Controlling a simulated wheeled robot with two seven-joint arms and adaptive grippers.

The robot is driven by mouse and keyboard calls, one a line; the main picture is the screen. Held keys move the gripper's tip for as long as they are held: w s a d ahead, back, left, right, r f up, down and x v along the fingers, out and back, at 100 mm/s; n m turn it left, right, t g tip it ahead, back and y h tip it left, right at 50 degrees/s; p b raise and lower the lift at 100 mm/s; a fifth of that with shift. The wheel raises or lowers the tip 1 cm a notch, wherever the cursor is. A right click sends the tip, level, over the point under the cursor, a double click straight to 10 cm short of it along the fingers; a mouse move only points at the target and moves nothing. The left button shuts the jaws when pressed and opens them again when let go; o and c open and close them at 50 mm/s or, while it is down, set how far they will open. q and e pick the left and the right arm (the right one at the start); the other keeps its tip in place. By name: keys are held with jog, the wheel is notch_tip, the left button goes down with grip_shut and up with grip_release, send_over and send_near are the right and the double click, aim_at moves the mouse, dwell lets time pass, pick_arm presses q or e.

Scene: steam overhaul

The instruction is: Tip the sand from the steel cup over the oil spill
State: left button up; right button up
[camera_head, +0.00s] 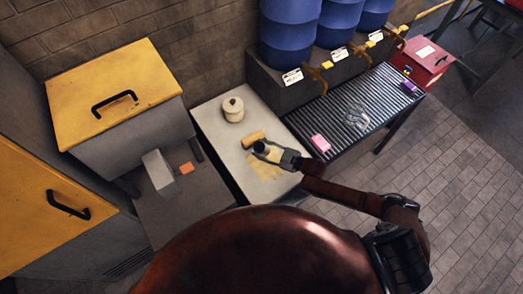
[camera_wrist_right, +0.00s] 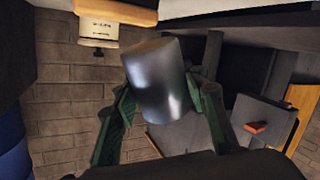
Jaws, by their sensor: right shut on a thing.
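The steel cup (camera_wrist_right: 160,95) shows in the right wrist view as a smooth grey metal cylinder between green fingers. My right gripper (camera_wrist_right: 160,110) is shut on it. In the head view, the right gripper (camera_head: 268,150) holds the cup (camera_head: 260,146) over the pale bench (camera_head: 217,139). A yellowish-tan patch (camera_head: 265,167), apparently the oil spill, lies on the bench just below and beside the cup. The sand and the inside of the cup cannot be made out. My left gripper is not in view.
A tan roll (camera_head: 254,137) lies close behind the cup, and a cream roll (camera_head: 233,109) stands farther back. A slatted rack (camera_head: 345,100) with a pink block (camera_head: 320,143) is at the right. Blue drums (camera_head: 290,35) stand behind; a yellow-lidded chest (camera_head: 110,85) is left.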

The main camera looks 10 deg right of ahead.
jog(key=shift+a+r+m+t+y+b, duration=0.1)
jog(key=shift+r+m+t+y+b, duration=0.25)
jog(key=shift+m+b, duration=0.5)
jog(key=shift+a+r+m+t+y+b, duration=0.1)
jog(key=shift+m+y+b, duration=0.4)
jog(key=shift+b, duration=0.55)
jog(key=shift+r+m+y+b, duration=0.25)
jog(key=shift+m+b, duration=0.3)
jog(key=shift+r, duration=0.1)
